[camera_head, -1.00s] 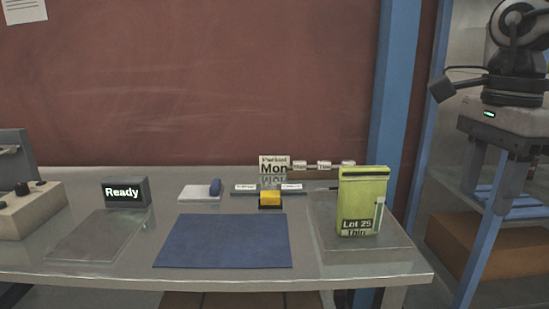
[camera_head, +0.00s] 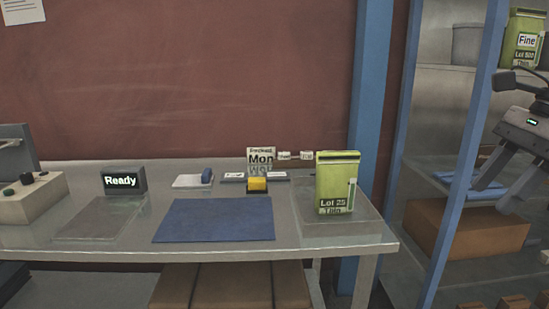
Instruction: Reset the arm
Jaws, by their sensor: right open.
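My right gripper (camera_head: 495,188) is at the right edge of the head view, in front of the shelving. Its two fingers are apart and point down and to the left, with nothing between them. It is well to the right of the table (camera_head: 385,240) and touches nothing I can make out. My left gripper is not in view. A green powder box (camera_head: 338,180) labelled "Lot 25 Thin" stands upright on a clear plate at the table's right end.
A blue mat (camera_head: 215,220) lies mid-table. Behind it are a "Ready" display (camera_head: 123,181), a "Mon" sign (camera_head: 261,158) and a yellow block (camera_head: 257,185). A blue post (camera_head: 370,130) stands behind the table. The shelf holds a green box (camera_head: 524,40) and a brown carton (camera_head: 465,230).

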